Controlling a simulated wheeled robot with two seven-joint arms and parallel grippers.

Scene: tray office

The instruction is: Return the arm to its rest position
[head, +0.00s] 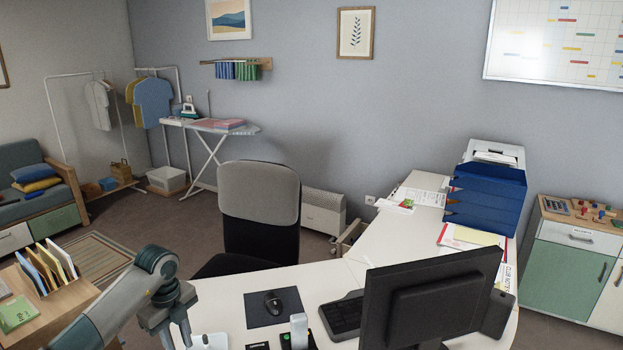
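My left arm (110,310) comes in from the bottom left, its elbow-like joint raised and its end bent downward. My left gripper (176,335) points down at the bottom edge of the head view, just left of the white desk (220,300). Its fingertips are cut off or too small to judge, so I cannot tell whether it is open or shut. I see nothing clearly held in it. My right arm and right gripper are not in view.
A wooden organizer (45,308) with upright folders stands close left of my arm. A mouse (273,303), keyboard (341,316) and monitor (430,297) are on the desk. An office chair (259,215) stands behind it. A blue tray stack (486,200) is at the right.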

